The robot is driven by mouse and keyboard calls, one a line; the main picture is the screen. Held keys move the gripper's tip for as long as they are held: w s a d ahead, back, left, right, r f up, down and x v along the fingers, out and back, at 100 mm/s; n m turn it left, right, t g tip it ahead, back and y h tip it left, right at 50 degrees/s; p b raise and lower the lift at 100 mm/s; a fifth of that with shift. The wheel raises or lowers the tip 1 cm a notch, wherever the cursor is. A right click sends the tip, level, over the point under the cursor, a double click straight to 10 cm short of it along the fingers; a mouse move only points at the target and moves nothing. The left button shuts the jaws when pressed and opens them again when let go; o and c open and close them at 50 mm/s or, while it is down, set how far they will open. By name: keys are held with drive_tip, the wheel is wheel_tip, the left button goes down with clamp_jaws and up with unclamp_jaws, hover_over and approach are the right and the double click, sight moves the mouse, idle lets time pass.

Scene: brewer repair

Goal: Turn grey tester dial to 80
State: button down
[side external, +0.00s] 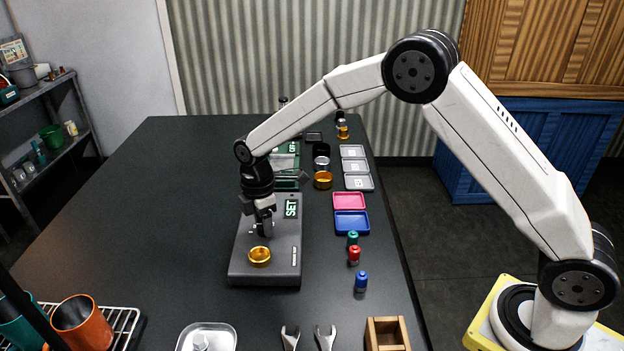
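The grey tester (240,272) is a flat dark grey box on the table, left of the picture's middle. No dial scale or pointer is readable. The finger gap is too small to judge. A brass cup (259,256) sits at the tester's front.
Wrenches (290,338) and a metal tray (184,343) lie in front.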

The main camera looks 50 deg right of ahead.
drive_tip(key=shift+m, duration=0.3)
drive_tip(key=m, duration=0.7)
drive_tip(key=shift+m, duration=0.3)
drive_tip(key=m, duration=0.3)
drive_tip(key=shift+m, duration=0.3)
drive_tip(key=shift+m+t, duration=0.3)
drive_tip(key=shift+m, duration=1.7)
drive_tip(key=shift+c, duration=1.1)
unclamp_jaws()
